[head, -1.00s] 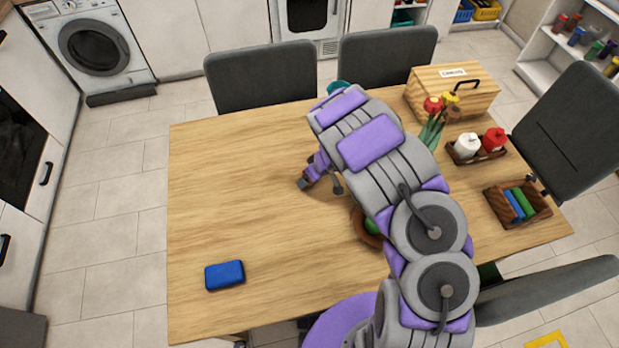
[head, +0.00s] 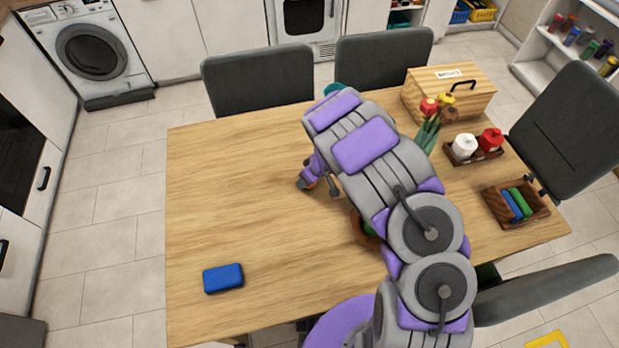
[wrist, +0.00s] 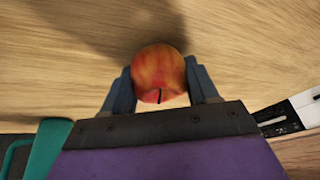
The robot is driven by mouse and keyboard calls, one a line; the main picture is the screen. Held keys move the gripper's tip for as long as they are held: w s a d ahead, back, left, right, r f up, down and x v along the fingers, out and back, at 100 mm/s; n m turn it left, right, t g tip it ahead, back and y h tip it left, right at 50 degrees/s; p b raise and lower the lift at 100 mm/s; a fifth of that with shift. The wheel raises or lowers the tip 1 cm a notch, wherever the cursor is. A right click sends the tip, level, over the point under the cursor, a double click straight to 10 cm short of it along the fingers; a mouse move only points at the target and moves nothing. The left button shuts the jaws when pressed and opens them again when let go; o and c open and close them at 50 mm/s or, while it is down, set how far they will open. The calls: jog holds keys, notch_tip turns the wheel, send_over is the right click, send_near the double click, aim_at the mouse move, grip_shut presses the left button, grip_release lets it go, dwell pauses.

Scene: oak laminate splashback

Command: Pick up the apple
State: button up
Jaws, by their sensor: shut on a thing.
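The apple (wrist: 160,68) is red and yellow with a dark stem. In the wrist view it sits between the two fingers of my gripper (wrist: 161,84), which is shut on it. The wood tabletop (wrist: 60,60) fills the view behind the apple. In the head view my gripper (head: 322,187) is over the middle of the table, and my arm covers much of that area. A small orange patch of the apple (head: 311,182) shows at the fingers. I cannot tell whether the apple touches the table.
A bowl (head: 361,228) is partly hidden beside my arm. A blue box (head: 223,278) lies front left. The table's left half is mostly clear.

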jog(key=shift+a+r+p, duration=0.3)
jog(key=shift+a+r, duration=0.1)
jog(key=shift+a, duration=0.05)
notch_tip(320, 180, up, 3)
jog(key=shift+r+p, duration=0.1)
jog(key=shift+p, duration=0.85)
jog(key=s, duration=0.9)
jog(key=s+b, duration=0.1)
jog(key=s, duration=0.4)
jog(key=shift+s+a+r, duration=0.2)
jog(key=shift+r, duration=0.2)
jog(key=shift+s+a+r, duration=0.1)
jog(key=shift+s, duration=0.6)
jog(key=shift+r+p, duration=0.15)
jog(key=shift+p, duration=0.25)
jog(key=d+r+p, duration=0.3)
jog(key=d+p, duration=0.3)
jog(key=d, duration=0.1)
jog(key=d+r+p, duration=0.4)
jog(key=d+p, duration=0.3)
jog(key=shift+w+d+f+p, duration=0.15)
jog(key=shift+d+f+p, duration=0.25)
jog(key=shift+d, duration=1.9)
jog(key=shift+w+d+f+p, duration=0.2)
jog(key=shift+d+p, duration=0.3)
jog(key=shift+d, duration=1.75)
jog(key=shift+w+d+f+p, duration=0.1)
jog(key=shift+d+f+p, duration=0.3)
jog(key=shift+d, duration=1.9)
